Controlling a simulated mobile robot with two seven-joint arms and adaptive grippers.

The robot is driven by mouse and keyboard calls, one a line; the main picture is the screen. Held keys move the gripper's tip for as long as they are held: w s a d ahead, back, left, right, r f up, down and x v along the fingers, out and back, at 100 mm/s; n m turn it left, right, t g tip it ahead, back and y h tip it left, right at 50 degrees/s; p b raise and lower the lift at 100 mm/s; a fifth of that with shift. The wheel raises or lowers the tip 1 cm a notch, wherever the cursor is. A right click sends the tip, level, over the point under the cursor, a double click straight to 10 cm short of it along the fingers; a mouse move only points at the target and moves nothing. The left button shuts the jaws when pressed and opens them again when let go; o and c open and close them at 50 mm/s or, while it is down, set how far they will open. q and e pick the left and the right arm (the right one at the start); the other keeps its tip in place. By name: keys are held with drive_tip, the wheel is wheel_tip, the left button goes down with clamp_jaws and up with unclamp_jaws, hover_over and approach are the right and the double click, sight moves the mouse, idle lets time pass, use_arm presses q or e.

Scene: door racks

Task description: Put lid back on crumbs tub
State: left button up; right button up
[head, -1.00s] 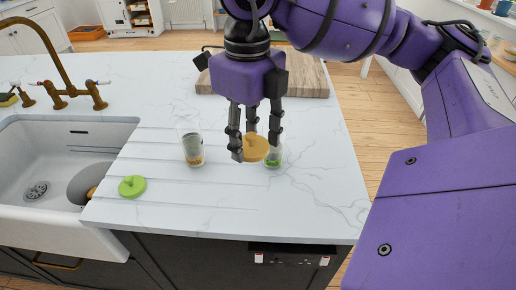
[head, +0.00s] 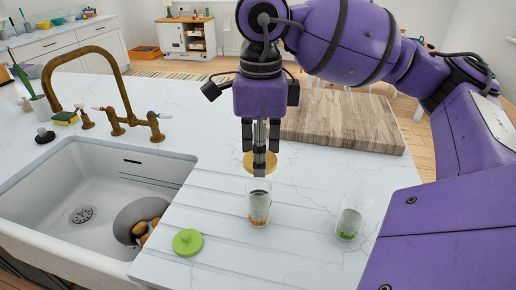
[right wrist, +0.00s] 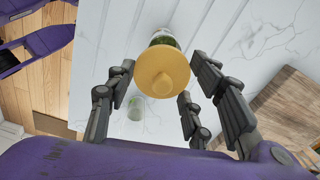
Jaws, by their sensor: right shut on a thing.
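My right gripper (head: 260,166) is shut on a round tan lid (head: 273,163). In the right wrist view the lid (right wrist: 162,72) sits between the fingers (right wrist: 160,82). In the head view the lid appears just above and behind the clear crumbs tub (head: 258,205), which stands upright and open with tan crumbs at its bottom. The lid looks apart from the tub; the exact gap cannot be told. In the right wrist view a clear tub (right wrist: 163,36) with some green showing is partly hidden behind the lid. My left gripper is not in view.
A second clear tub (head: 351,214) with green contents stands to the right. A green lid (head: 187,242) lies on the counter at the left, near the sink (head: 75,190). A wooden board (head: 340,122) lies behind.

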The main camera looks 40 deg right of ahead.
drive_tip(key=f, duration=0.1)
drive_tip(key=f+b, duration=0.1)
drive_tip(key=f, duration=0.1)
drive_tip(key=shift+w, duration=0.3)
drive_tip(key=shift+f+b, duration=0.9)
drive_tip(key=shift+f, duration=0.55)
drive_tip(key=shift+f, duration=0.15)
idle(0.7)
drive_tip(key=o, duration=0.9)
drive_tip(key=shift+o, duration=0.2)
